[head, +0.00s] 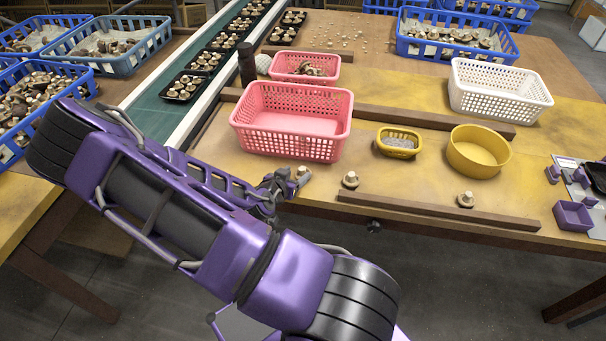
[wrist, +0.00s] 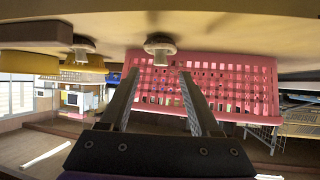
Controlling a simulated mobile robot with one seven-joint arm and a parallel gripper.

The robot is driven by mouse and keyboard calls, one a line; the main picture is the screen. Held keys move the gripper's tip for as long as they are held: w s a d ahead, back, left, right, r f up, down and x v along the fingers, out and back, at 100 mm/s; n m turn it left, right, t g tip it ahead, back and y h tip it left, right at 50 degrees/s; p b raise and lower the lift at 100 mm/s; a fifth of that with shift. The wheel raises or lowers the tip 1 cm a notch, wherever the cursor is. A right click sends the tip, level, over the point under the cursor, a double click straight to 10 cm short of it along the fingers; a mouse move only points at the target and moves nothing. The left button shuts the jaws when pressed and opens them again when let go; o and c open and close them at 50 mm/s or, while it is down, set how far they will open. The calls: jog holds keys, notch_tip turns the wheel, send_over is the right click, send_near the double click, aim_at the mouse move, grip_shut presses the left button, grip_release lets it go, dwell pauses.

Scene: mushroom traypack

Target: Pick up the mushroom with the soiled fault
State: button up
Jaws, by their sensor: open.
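Three single mushrooms lie along the front of the yellow work table. One mushroom (head: 302,174) is right by my gripper (head: 284,186), another mushroom (head: 350,180) is a little to its right, and a third mushroom (head: 466,200) is farther right by a wooden strip. In the upside-down wrist view, my gripper (wrist: 159,73) is open with nothing between its fingers. A pale mushroom (wrist: 160,45) shows ahead, lined up between the fingertips and apart from them. Another mushroom (wrist: 82,47) shows to the left. Soiling cannot be made out on any of them.
A pink basket (head: 290,141) stands behind my gripper, with a smaller pink basket (head: 305,77) beyond. A yellow basket (head: 398,153), a yellow bowl (head: 478,165) and a white basket (head: 500,103) stand to the right. A wooden strip (head: 437,212) runs near the front edge.

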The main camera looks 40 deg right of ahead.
aim_at(302, 169)
jog(key=shift+x, duration=3.1)
grip_shut()
